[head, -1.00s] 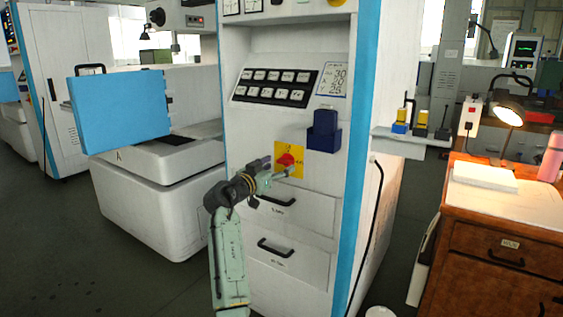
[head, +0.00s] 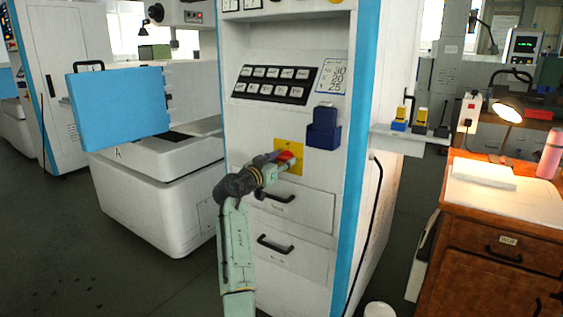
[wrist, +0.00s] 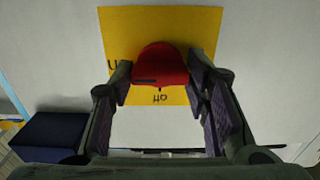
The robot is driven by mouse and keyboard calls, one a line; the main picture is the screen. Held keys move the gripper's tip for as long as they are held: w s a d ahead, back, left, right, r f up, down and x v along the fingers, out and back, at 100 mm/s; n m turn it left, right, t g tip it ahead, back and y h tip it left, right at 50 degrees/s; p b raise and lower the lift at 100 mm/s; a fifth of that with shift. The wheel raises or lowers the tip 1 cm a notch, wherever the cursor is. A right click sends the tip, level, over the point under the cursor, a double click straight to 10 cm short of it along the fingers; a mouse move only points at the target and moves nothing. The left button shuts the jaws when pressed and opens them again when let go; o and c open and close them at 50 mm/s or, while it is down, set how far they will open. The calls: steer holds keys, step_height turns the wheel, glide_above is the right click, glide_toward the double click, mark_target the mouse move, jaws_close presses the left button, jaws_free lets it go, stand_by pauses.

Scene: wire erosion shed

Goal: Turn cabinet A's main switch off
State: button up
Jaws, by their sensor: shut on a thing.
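The main switch is a red rotary knob (head: 287,156) on a yellow plate (head: 299,147) on the front of the white cabinet (head: 230,133). My gripper (head: 280,162) reaches it from the lower left and is shut on the knob. In the wrist view, one finger stands on each side of the red knob (wrist: 162,62). The yellow plate (wrist: 125,35) shows behind it with dark lettering, partly hidden by the fingers. A dark mark on the knob lies roughly level in that view. I cannot read the switch's setting surely.
A dark blue holder (head: 323,134) is fixed just right of the plate. Two drawers with black handles (head: 275,244) lie below. A sloped black button panel (head: 273,85) is above. A blue panel (head: 120,105) stands out at the left, and a wooden desk (head: 500,240) is at the right.

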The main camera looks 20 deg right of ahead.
steer(key=c, duration=0.5)
steer(key=shift+n, duration=0.3)
steer(key=n+p, duration=0.1)
steer(key=n, duration=0.2)
steer(key=shift+n, duration=0.4)
steer(key=n+p, duration=0.2)
steer(key=n, duration=0.1)
steer(key=shift+r, duration=0.1)
steer(key=n+p, duration=0.3)
steer(key=n, duration=0.3)
steer(key=shift+n+p, duration=1.55)
steer(key=shift+n, duration=0.65)
